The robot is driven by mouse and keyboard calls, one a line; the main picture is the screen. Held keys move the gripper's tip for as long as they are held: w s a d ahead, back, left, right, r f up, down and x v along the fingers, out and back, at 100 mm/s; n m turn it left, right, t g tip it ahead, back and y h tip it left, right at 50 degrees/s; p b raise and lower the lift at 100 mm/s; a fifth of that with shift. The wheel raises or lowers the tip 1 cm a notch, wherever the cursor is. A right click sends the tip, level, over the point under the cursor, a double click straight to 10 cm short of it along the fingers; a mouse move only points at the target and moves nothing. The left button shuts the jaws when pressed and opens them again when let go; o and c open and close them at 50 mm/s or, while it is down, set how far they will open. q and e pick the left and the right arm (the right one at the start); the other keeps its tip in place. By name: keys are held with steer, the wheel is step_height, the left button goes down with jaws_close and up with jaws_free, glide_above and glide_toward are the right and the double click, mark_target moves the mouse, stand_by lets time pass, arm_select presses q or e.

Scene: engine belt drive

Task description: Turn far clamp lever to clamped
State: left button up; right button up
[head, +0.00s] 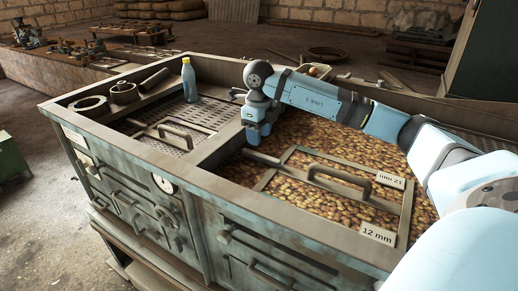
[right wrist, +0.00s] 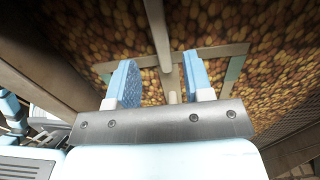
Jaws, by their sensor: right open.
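A short pale lever-like bar (head: 262,157) lies beside the divider at the left end of the grain bay, just under my right gripper (head: 258,137). I cannot tell for sure whether it is the far clamp lever. In the right wrist view my right gripper (right wrist: 160,85) is open, with its two blue fingers apart. A pale rod (right wrist: 158,35) runs down the picture to the gap between them. I cannot tell whether the fingers touch it. My left gripper is not in view.
A screen frame with a dark handle (head: 340,178) and a "12 mm" label (head: 377,234) lies over the brown grains. The left bay holds a perforated tray (head: 205,116), a blue bottle (head: 189,80), dark rings (head: 88,104) and another handle (head: 175,134).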

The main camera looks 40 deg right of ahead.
mark_target(259, 154)
step_height(259, 154, up, 7)
steer(key=shift+r, duration=0.15)
stand_by(0.7)
